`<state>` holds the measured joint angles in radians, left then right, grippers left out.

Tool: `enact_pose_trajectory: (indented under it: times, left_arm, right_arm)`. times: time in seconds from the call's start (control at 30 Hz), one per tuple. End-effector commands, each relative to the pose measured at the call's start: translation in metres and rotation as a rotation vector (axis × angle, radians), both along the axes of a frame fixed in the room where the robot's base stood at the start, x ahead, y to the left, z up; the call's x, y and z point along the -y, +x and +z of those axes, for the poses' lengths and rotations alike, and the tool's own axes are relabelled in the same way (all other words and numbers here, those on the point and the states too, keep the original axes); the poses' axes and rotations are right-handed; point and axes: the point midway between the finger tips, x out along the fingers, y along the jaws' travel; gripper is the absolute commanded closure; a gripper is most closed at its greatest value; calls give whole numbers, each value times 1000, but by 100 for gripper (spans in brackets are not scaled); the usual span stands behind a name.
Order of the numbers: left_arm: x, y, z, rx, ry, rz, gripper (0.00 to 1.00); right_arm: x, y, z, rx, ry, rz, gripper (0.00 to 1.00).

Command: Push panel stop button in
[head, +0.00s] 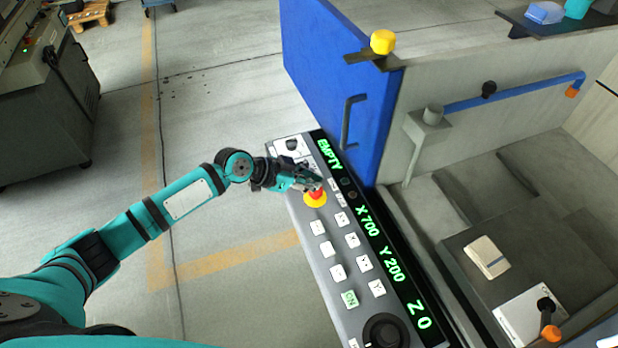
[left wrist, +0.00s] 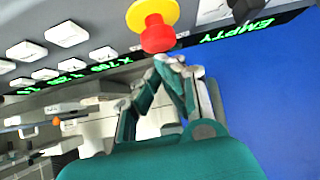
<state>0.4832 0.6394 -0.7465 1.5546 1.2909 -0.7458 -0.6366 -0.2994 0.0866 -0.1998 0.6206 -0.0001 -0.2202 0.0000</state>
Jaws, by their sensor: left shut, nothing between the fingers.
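The panel stop button is a red mushroom head on a yellow ring (head: 316,201), near the top of the grey control panel (head: 312,262). In the left wrist view the red button (left wrist: 157,36) shows clearly at the top middle. My left gripper (head: 316,185) is shut and empty, with its fingertips right at the button, partly covering it in the head view. In the left wrist view the closed fingertips (left wrist: 170,60) are just below the red head; I cannot tell whether they touch it. My right gripper is not in view.
A blue door (head: 335,80) with a handle stands just beyond the panel. White keys and a green display strip (head: 367,220) lie beside the button. A dark knob (head: 385,333) is at the panel's near end. The floor left of the panel is clear.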

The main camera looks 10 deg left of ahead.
Motion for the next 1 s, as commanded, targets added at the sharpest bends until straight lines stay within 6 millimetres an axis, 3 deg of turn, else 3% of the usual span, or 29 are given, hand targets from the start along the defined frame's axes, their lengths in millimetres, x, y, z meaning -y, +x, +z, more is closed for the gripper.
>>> enact_pose_trajectory:
  times: [0.03,0.07,0.13,0.5,1.0]
  left_arm:
    - [3,3,23,11,-4,2,100]
    - [4,4,30,13,-5,4,100]
    - [-7,-2,28,17,-2,7,100]
    - [-54,-31,74,20,-5,8,100]
    - [-63,-37,86,22,-8,8,100]
  right_arm:
    - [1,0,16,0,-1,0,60]
    - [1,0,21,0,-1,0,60]
    - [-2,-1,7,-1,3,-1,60]
    - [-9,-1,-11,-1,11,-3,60]
    - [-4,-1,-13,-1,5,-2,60]
